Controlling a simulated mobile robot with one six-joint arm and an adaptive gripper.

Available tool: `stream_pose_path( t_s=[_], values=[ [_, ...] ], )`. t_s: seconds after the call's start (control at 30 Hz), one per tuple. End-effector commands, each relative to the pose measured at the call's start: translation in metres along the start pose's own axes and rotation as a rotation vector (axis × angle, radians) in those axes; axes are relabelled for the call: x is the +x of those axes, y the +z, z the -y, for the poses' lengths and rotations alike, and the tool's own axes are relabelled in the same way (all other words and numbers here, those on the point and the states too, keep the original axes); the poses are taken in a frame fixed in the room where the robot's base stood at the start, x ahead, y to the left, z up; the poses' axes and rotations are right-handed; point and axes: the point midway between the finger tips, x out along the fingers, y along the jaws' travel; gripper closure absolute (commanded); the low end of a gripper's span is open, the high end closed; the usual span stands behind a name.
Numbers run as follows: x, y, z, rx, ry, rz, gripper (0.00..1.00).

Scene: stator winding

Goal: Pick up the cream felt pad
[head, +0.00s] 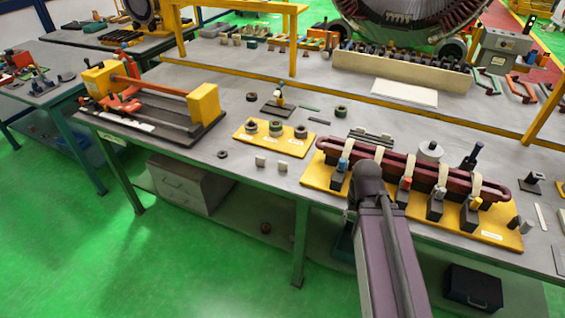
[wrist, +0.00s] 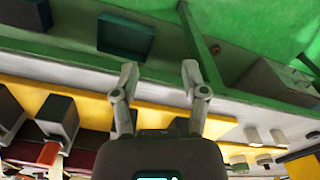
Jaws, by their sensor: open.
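Two small cream pieces, side by side, are on the grey bench near its front edge: a left one (head: 260,161) and a right one (head: 284,167). I cannot tell which is the felt pad. Two small pale pieces also show at the right of the wrist view (wrist: 252,135) (wrist: 278,137). My gripper (wrist: 160,72) is open, with nothing between its fingers. It is over the bench's front edge, off to one side of the pale pieces. In the head view my own arm hides the gripper.
A yellow board (head: 240,134) with several rings lies behind the cream pieces. To their right, a yellow base (head: 315,180) carries a long dark red coil (head: 450,177) and several clamp blocks. A black ring (head: 222,154) lies to the left. Bare bench surrounds the cream pieces.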

Motion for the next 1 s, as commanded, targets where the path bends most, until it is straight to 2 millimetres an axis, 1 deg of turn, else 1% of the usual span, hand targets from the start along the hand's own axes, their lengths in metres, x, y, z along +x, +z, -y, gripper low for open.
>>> stream_pose_path(
  t_s=[0.37,0.47,0.5,0.57,0.67,0.77,0.87,0.9,0.97,1.0],
  values=[
    [0.0,0.0,0.0,0.0,0.0,0.0,0.43],
    [-0.001,-0.001,0.0,0.001,0.0,0.0,0.16],
    [-0.001,-0.003,0.001,0.002,0.0,0.0,0.04],
    [-0.003,-0.008,0.003,0.005,0.0,0.0,0.03],
    [-0.009,-0.024,0.011,0.018,0.0,0.0,0.03],
    [-0.018,-0.05,0.023,0.046,0.0,0.0,0.03],
    [-0.029,-0.085,0.043,0.08,0.0,0.0,0.03],
    [-0.034,-0.1,0.054,0.096,0.0,0.0,0.03],
    [-0.042,-0.124,0.072,0.123,-0.001,0.0,0.03],
    [-0.048,-0.141,0.084,0.142,-0.001,0.0,0.03]
  ],
)
